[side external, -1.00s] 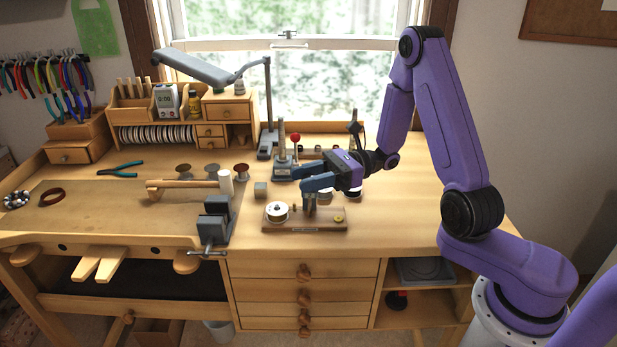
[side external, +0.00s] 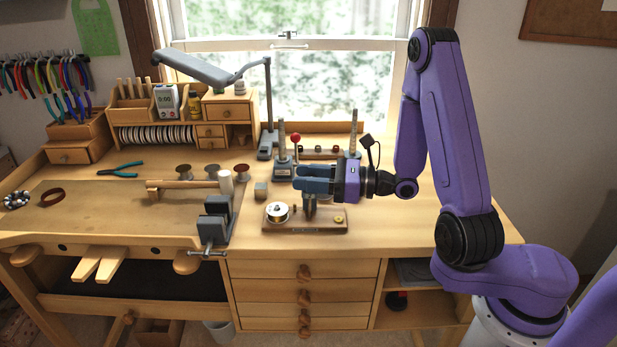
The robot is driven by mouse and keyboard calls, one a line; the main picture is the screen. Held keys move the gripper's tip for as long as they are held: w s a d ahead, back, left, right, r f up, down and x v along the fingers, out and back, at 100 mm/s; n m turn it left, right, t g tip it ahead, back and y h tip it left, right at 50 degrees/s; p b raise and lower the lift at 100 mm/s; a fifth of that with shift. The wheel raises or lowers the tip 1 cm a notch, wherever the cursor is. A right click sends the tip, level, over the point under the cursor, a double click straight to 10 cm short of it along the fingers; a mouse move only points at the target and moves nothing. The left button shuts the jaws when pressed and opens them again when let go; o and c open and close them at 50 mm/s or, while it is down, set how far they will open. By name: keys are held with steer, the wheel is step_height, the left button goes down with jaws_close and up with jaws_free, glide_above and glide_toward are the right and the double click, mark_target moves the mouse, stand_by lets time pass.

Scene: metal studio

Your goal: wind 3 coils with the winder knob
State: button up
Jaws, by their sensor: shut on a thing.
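The winder (side external: 318,224) is a small wooden board near the bench's front edge, right of the vise. It carries a pale spool (side external: 277,212) on its left, a dark grey upright part (side external: 310,208) in the middle and a small yellow piece (side external: 339,219) on its right. My gripper (side external: 302,179) is level above the upright part, its blue-grey fingers pointing left. The fingers are close together, shut on the winder knob, which they hide from this side. Any wire coils are too small to make out.
A grey vise (side external: 216,218) stands to the left. Behind my gripper are a red-ball lever (side external: 295,139) and a grey upright tool (side external: 353,135). The bench to the right is clear.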

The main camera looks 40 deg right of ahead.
steer(key=shift+m+t+h, duration=0.3)
steer(key=shift+m+h, duration=0.1)
steer(key=shift+h, duration=0.1)
steer(key=o, duration=1)
steer(key=shift+c, duration=0.2)
steer(key=shift+s+d, duration=0.1)
steer(key=shift+s, duration=0.05)
steer(key=v, duration=1.7)
